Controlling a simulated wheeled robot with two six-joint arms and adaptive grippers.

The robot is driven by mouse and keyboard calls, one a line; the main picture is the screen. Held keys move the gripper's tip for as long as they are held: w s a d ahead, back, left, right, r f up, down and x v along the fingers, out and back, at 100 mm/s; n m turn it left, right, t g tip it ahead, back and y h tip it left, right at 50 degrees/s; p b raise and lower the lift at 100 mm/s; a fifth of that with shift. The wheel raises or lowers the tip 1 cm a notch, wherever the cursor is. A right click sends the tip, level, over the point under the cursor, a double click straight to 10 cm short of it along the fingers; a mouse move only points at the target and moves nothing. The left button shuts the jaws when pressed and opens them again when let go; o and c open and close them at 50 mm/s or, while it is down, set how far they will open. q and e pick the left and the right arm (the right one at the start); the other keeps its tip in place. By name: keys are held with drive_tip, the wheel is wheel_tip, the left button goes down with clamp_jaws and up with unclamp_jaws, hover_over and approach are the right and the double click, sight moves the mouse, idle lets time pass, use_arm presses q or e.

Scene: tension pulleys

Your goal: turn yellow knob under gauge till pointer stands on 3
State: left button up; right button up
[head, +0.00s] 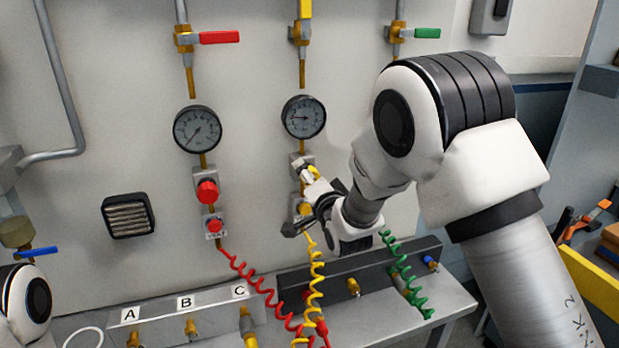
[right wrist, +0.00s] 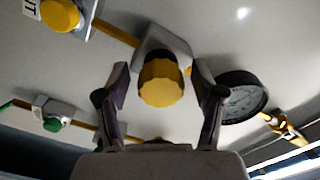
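The yellow knob (right wrist: 160,82) sits on a grey block, between the two fingers of my right gripper (right wrist: 158,78) in the right wrist view. The fingers are spread, with a visible gap on each side of the knob. In the head view the yellow knob (head: 307,173) is partly covered by my right gripper (head: 312,200). The gauge (head: 303,117) above it has a dark pointer that seems to point left; its numbers are too small to read. My left gripper is out of view.
A red knob (head: 206,191) under a second gauge (head: 198,130) stands to the left. Below the yellow knob is a yellow button (right wrist: 60,15). Coiled red, yellow (head: 315,280) and green hoses hang down to the bench (head: 445,303).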

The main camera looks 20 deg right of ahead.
drive_tip(key=s, duration=1.2)
drive_tip(key=shift+d, duration=0.2)
